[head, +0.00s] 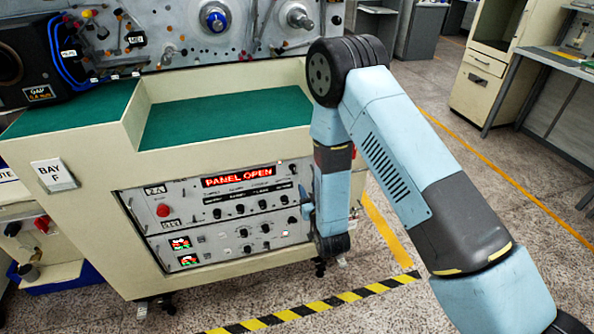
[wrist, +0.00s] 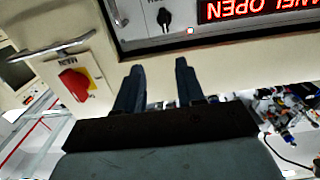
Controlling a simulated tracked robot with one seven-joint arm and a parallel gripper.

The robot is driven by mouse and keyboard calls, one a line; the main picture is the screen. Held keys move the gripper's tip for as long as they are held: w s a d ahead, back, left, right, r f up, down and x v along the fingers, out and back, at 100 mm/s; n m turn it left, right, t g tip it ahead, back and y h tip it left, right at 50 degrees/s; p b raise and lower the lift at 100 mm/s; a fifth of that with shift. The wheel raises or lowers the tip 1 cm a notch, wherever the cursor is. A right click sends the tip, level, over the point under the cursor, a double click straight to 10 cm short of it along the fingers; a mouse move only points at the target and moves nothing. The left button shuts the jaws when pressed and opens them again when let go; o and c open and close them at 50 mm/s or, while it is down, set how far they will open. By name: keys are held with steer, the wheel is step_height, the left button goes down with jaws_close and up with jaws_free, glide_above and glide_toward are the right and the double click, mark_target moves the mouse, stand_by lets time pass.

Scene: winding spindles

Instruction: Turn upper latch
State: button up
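The upper latch looks like a black knob (wrist: 164,18) with a small label, on the grey panel next to the red PANEL OPEN display (wrist: 240,9); I cannot be sure it is the latch. In the head view it appears to be the dark knob (head: 293,168) at the panel's upper right. My gripper (wrist: 155,72) has its two dark fingers apart with nothing between them. In the wrist view the knob lies beyond the fingertips, apart from them. In the head view my gripper (head: 307,201) is by the panel's right edge, partly hidden by my arm.
The panel (head: 215,215) has several other knobs and a red button (head: 163,210). A green-topped ledge (head: 225,115) juts above it. The wrist view shows a red MAIN switch (wrist: 75,85) and a metal handle (wrist: 50,47) to the left.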

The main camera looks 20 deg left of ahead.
mark_target(294, 168)
steer(key=shift+y, duration=0.3)
steer(key=x, duration=0.8)
steer(key=f+x, duration=0.1)
steer(key=x, duration=0.4)
steer(key=shift+s+a, duration=0.2)
steer(key=shift+a, duration=0.1)
steer(key=shift+c, duration=0.3)
